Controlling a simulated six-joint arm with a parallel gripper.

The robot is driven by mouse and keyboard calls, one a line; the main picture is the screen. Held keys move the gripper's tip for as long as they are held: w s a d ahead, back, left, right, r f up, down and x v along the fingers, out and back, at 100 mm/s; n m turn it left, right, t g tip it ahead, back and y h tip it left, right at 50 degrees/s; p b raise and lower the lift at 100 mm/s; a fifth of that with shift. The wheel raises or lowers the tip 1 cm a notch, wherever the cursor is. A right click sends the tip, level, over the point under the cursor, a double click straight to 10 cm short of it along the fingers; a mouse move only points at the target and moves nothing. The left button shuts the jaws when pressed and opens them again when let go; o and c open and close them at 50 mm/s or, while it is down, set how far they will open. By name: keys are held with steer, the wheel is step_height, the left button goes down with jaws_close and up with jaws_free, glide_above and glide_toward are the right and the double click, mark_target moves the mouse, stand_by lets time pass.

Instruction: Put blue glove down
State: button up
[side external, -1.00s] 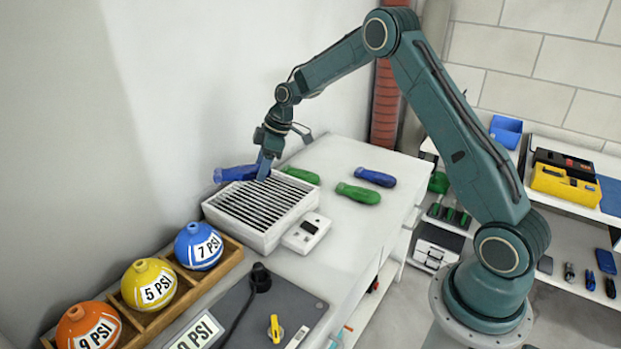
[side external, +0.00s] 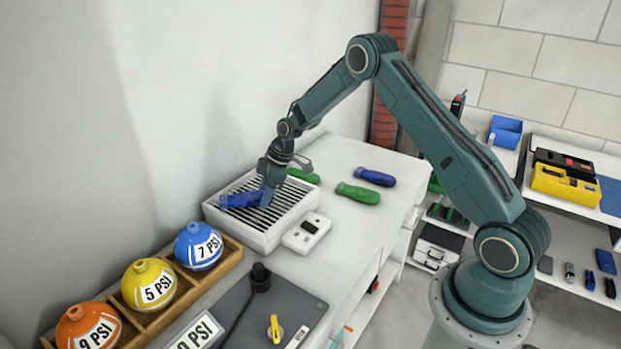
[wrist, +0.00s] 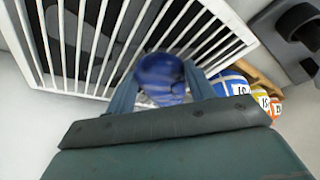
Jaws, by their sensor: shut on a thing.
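The blue glove (side external: 240,200) is a dark blue rolled shape lying level in my gripper (side external: 268,193). My gripper is shut on its right end, and the glove points left over the slatted grille of a white box (side external: 226,222). In the wrist view the glove (wrist: 162,80) sits between the two fingers, with the white slats close beyond it. I cannot tell whether the glove touches the slats.
A second blue roll (side external: 375,177) and a green roll (side external: 358,194) lie on the white bench to the right. Another green roll (side external: 303,176) lies behind my gripper. A wooden tray with blue (side external: 198,246), yellow and orange balls stands front left.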

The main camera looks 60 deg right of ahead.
steer(key=shift+f, duration=0.2)
steer(key=o, duration=1)
steer(key=shift+f, duration=0.15)
steer(key=shift+c, duration=0.2)
steer(key=v, duration=1.2)
